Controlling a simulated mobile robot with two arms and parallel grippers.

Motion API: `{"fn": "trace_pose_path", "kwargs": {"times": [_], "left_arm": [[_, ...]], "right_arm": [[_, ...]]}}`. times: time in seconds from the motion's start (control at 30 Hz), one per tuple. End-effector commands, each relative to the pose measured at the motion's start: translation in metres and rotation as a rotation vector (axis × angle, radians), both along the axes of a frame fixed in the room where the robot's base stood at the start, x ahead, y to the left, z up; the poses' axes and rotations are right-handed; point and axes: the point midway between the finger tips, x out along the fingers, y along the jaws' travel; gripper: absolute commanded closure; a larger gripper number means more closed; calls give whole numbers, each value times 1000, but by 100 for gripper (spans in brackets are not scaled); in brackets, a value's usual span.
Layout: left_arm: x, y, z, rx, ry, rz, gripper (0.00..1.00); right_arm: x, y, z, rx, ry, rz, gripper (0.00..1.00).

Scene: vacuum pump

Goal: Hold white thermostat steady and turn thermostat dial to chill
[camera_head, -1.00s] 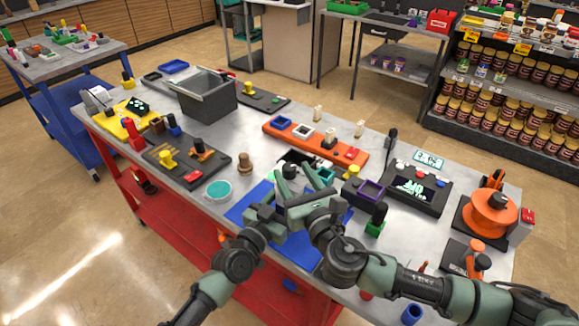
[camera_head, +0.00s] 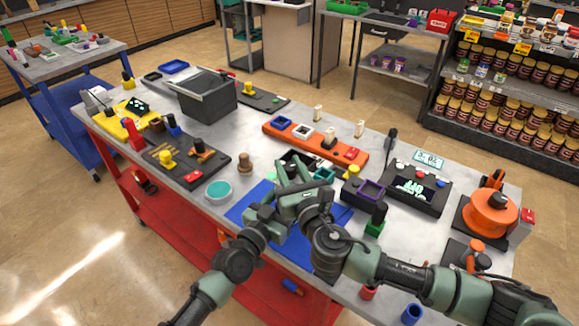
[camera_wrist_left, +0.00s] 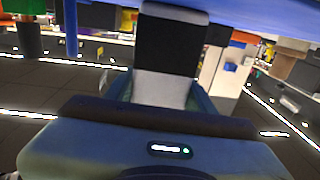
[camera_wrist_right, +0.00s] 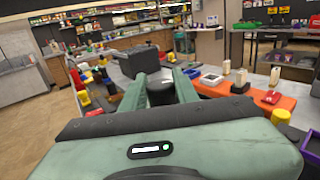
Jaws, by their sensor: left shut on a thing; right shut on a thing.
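My left gripper (camera_head: 264,210) is low over the blue mat (camera_head: 240,215) on the table. In the left wrist view it is shut on a pale block with a dark band, apparently the white thermostat (camera_wrist_left: 160,93). My right gripper (camera_head: 293,182) is just right of the left one, with its hand almost touching it. In the right wrist view its two green fingers are shut on a dark round knob, apparently the thermostat dial (camera_wrist_right: 160,92). In the head view both hands hide the thermostat, so the dial's setting cannot be read.
An orange board (camera_head: 345,155) lies behind the hands. A dark device with a lit display (camera_head: 416,189) and a purple open box (camera_head: 371,190) stand to the right.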

Motion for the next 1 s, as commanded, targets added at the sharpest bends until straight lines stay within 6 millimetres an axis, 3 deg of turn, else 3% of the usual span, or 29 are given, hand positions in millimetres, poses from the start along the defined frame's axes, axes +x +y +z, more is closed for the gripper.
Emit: {"fn": "trace_pose_path", "kwargs": {"times": [0.3,0.73,0.77,0.8,1.0], "left_arm": [[0,1,0,-2,1,1,97],[0,1,0,-2,1,1,97],[0,1,0,-2,1,1,97],[0,1,0,-2,1,1,97],[0,0,0,-2,1,1,97]], "right_arm": [[1,0,0,2,2,-301,100],[1,-3,0,-2,1,-360,100],[1,-3,0,-2,1,-360,62],[1,-2,0,-2,1,-359,51],[0,-1,0,-1,1,-356,48]]}}
